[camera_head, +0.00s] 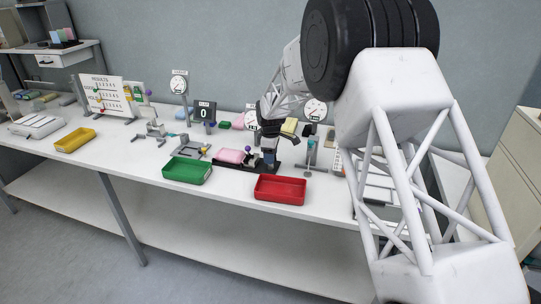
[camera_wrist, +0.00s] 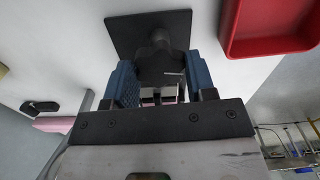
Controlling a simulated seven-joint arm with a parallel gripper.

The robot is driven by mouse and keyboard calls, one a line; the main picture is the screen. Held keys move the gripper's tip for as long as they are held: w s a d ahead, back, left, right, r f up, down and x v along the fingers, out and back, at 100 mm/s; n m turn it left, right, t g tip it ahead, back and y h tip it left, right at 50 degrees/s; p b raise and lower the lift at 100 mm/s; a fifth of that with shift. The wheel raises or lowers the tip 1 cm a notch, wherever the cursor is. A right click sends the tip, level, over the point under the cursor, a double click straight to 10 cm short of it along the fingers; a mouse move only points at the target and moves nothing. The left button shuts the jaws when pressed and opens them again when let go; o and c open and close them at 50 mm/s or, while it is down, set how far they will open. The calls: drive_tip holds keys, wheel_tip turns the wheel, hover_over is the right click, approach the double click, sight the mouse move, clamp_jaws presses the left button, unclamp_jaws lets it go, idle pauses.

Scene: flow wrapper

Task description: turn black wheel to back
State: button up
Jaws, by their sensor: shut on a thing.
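The black wheel (camera_wrist: 160,65) is in the wrist view, a dark rounded piece with a short pale mark on its side, above a black base plate (camera_wrist: 122,32). My gripper (camera_wrist: 159,72) has its two blue finger pads on either side of it and is shut on it. In the head view, my gripper (camera_head: 268,156) reaches down at the end of the dark base that bears a pink block (camera_head: 230,156). My fingers hide the wheel in the head view. A small metal piece with a pink edge shows between the fingers in the wrist view.
A red tray (camera_head: 280,189) stands just in front of my gripper; it also shows in the wrist view (camera_wrist: 232,48). A green tray (camera_head: 187,171) is to its left. Stands with dials and small devices line the back of the white table (camera_head: 130,165).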

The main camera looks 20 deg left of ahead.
idle(0.4)
drive_tip(key=o, duration=0.9)
drive_tip(key=shift+r, duration=0.1)
drive_tip(key=shift+r, duration=3.85)
